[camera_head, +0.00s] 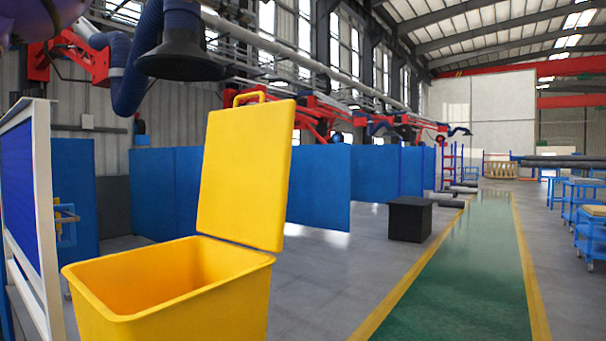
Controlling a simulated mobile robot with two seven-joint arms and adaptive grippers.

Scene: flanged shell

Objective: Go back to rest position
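Neither of my grippers shows in the head view, so whether they hold anything is hidden. No flanged shell is in sight. A yellow bin (190,311) stands close in front at the lower left. Its yellow lid (245,175), with a handle on top, stands raised and open. The inside that shows looks empty, but the bottom is hidden.
A white-framed blue panel (22,190) stands at the left edge. Blue partitions (318,184) line the wall behind the bin. A black box (409,219) sits on the grey floor. The green walkway (455,280) is clear. Blue carts (590,236) stand at right.

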